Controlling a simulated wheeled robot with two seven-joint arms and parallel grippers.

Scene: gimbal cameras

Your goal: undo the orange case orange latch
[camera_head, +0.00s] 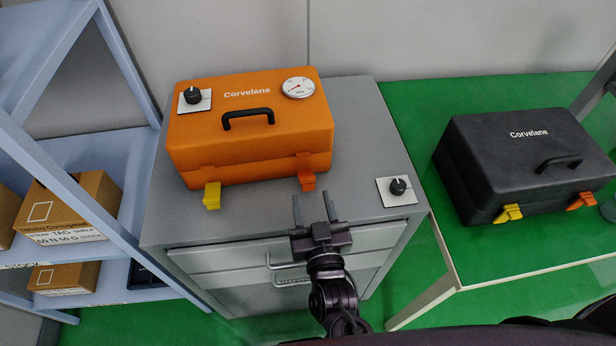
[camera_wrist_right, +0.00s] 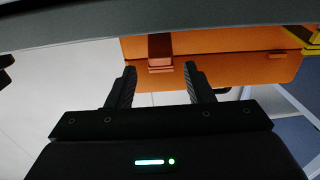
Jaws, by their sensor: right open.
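The orange case (camera_head: 250,125) lies closed on a grey drawer cabinet, with a black handle on its lid. Its orange latch (camera_head: 306,180) is at the right of its front face, and its yellow latch (camera_head: 212,195) is at the left. My right gripper (camera_head: 313,200) is open and empty in front of the orange latch, apart from it. In the right wrist view the orange latch (camera_wrist_right: 160,52) shows beyond and between the open fingers (camera_wrist_right: 158,75), and the case (camera_wrist_right: 225,62) fills the upper part. My left gripper is not in view.
The grey cabinet top (camera_head: 350,130) holds a dial plate (camera_head: 397,190) at its front right. A black case (camera_head: 520,160) with yellow and orange latches stands on a green table (camera_head: 415,110) at right. A blue shelf (camera_head: 120,155) with cartons (camera_head: 75,205) is at left.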

